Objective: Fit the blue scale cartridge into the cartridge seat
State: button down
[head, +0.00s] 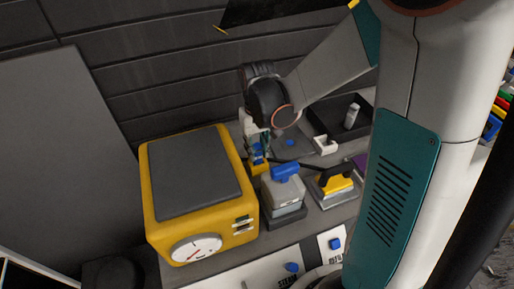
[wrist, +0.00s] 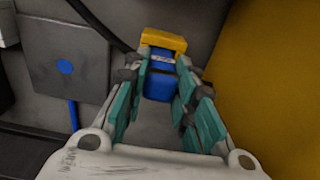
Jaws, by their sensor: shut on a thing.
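A grey square plate with a blue dot (wrist: 65,67) lies to the left in the wrist view. I cannot tell for sure which thing is the cartridge seat.
A grey container with a blue top (head: 284,190) and a yellow-and-black handled tool (head: 335,186) stand in front of the gripper. A black tray (head: 333,117) holds a white bottle (head: 352,116). A dark hose (wrist: 98,22) runs close to the gripper.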

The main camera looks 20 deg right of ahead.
jog(key=shift+f, duration=0.1)
jog(key=c, duration=1.3)
grip_release()
notch_tip(320, 180, up, 12)
jog(key=p, duration=0.3)
jog(key=shift+s+r+t, duration=1.2)
jog(key=shift+s, duration=1.05)
jog(key=shift+s+r+t, duration=1.2)
jog(key=shift+s, duration=1)
jog(key=shift+s+r+t, duration=1.2)
jog(key=shift+s, duration=1.05)
